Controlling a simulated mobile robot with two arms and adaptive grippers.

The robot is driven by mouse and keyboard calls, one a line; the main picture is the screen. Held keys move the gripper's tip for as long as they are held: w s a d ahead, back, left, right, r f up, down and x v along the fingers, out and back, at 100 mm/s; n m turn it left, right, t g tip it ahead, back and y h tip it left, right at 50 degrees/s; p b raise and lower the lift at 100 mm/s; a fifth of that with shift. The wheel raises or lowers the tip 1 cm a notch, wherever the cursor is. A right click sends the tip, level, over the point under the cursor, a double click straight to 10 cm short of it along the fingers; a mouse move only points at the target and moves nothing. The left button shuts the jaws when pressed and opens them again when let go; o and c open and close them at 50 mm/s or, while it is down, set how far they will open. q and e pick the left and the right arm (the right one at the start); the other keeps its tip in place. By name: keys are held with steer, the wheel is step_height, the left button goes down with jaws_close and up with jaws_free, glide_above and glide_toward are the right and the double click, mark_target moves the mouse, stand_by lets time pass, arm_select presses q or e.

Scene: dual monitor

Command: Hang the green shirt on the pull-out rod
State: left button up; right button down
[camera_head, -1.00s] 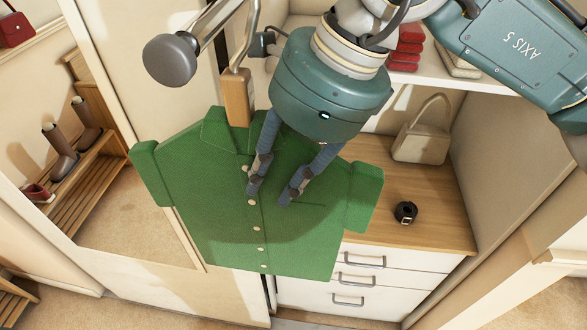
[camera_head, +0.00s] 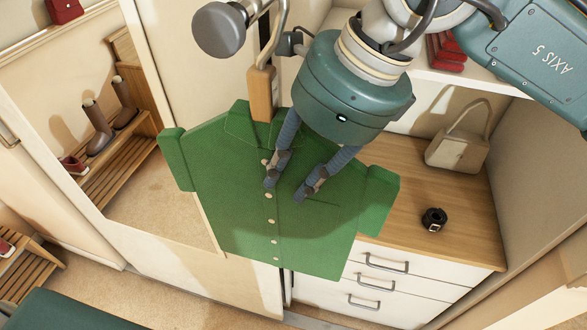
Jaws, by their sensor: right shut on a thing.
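The green shirt (camera_head: 225,198) hangs spread open below a hanger, its button front facing me. The hanger's wooden block (camera_head: 263,95) shows at the collar, with a metal hook (camera_head: 277,48) rising from it. The pull-out rod (camera_head: 250,10) ends in a grey round knob (camera_head: 220,30) at the top. The hook passes beside the rod; I cannot tell whether they touch. My right gripper (camera_head: 285,190) points down at the upper front of the shirt and is shut on it, with its two fingers slightly apart. My left gripper is not in view.
A wooden counter (camera_head: 405,185) over white drawers (camera_head: 410,290) stands at the right, with a beige handbag (camera_head: 457,147) and a coiled black belt (camera_head: 433,219). Red folded items (camera_head: 447,52) lie on the shelf above. A mirror-like panel at the left shows boots (camera_head: 97,130) on a wooden rack.

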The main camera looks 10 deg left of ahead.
steer(key=c, duration=1.3)
jaws_free()
